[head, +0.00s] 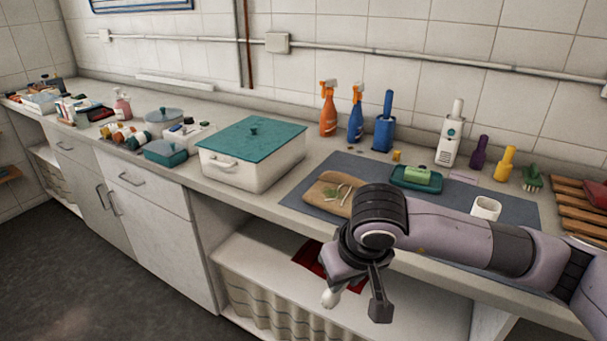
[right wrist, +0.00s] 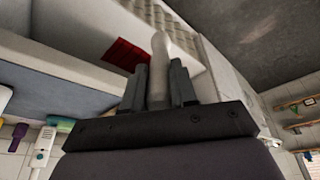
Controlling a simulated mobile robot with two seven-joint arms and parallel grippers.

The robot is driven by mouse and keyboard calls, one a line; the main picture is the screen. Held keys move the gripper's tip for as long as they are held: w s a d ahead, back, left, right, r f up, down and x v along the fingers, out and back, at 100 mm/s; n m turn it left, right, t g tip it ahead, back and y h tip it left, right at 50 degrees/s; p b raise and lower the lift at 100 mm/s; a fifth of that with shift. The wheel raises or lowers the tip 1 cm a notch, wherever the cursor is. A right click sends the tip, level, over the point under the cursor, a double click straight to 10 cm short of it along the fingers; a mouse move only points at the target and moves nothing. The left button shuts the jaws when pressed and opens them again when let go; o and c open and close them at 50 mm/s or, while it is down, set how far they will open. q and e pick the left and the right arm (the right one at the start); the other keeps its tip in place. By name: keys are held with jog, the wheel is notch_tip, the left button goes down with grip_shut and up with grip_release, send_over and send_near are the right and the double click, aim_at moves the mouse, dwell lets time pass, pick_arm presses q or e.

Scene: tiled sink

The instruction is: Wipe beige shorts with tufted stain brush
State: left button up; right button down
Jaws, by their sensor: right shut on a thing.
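The beige shorts (head: 328,192) lie on the dark grey mat on the counter, partly hidden by my right arm, with pale drawstrings on top. My right gripper (head: 352,296) is in front of the counter edge, apart from the shorts. In the right wrist view my right gripper (right wrist: 159,88) is shut on a pale, round-ended thing (right wrist: 159,55) that looks like a handle; I see no bristles on it, so I cannot tell if it is the stain brush. A green-tufted brush (head: 532,178) stands at the back right of the counter. My left gripper is out of view.
A green block sits in a teal tray (head: 398,183). Spray bottles (head: 328,110) and other bottles line the wall. A white bin with teal lid (head: 252,142) stands left of the mat (head: 300,199). A white cup (head: 486,208) is behind my arm. A red cloth (head: 306,257) lies on the shelf below.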

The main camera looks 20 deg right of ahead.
dwell(0.5)
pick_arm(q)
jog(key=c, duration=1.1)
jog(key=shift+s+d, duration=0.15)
